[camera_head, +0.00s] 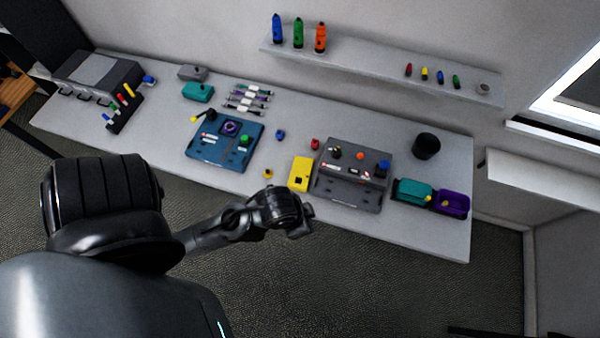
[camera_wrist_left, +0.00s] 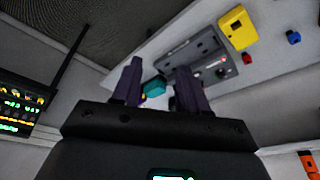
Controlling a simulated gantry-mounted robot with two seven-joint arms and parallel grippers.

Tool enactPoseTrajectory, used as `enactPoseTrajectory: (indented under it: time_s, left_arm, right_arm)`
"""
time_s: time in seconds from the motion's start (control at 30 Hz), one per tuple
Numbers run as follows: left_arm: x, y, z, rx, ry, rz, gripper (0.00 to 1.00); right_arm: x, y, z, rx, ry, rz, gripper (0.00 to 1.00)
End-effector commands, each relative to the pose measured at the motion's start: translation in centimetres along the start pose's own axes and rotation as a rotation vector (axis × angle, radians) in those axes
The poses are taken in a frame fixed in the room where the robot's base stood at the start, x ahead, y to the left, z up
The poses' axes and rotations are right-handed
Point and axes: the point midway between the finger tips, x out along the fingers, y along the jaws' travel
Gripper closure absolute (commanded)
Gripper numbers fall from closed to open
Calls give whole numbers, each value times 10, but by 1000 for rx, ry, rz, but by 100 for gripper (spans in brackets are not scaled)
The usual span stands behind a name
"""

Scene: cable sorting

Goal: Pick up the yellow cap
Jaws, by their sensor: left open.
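A small yellow cap (camera_head: 268,174) sits on the white table near its front edge, just left of the yellow box (camera_head: 301,173). My left gripper (camera_head: 306,222) hangs in front of the table, nearer the camera and to the lower right of the cap in the head view. In the left wrist view its two dark fingers (camera_wrist_left: 160,85) stand apart with nothing between them. I cannot make out the yellow cap in that view. The yellow box shows there at the upper right (camera_wrist_left: 238,27). My right gripper is not in view.
A grey device board (camera_head: 352,176) stands right of the yellow box, with teal (camera_head: 413,192) and purple bins (camera_head: 452,204) beyond. A blue board (camera_head: 224,142) lies to the left. Blue (camera_head: 280,134) and red caps (camera_head: 315,143) stand behind. A shelf (camera_head: 385,71) holds bottles.

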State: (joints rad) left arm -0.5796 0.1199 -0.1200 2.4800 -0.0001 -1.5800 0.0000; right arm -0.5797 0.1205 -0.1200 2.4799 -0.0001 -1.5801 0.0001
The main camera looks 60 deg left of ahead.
Motion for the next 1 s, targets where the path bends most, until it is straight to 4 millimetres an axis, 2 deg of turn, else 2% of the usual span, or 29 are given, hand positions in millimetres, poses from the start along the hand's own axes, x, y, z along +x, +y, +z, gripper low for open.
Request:
enactPoseTrajectory:
  time_s: [0.1, 0.13, 0.3, 0.67, 0.77, 0.9, 1.0]
  left_arm:
    - [0, 0, 0, 0, 0, 0, 57]
    - [0, 0, 0, 0, 0, 0, 54]
    - [0, 0, 0, 0, 0, 0, 28]
    - [0, 0, 0, -28, -1, 0, 28]
    - [0, 0, -2, -111, 9, 0, 28]
    - [1, 4, -13, -307, 68, 13, 28]
    - [11, 14, -20, -464, 108, 45, 28]
  right_arm:
    - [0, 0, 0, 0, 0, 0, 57]
    - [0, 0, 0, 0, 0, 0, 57]
    - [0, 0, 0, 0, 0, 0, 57]
    - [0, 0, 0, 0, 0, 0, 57]
    - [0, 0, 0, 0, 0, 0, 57]
    - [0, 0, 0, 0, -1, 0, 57]
    - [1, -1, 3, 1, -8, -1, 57]
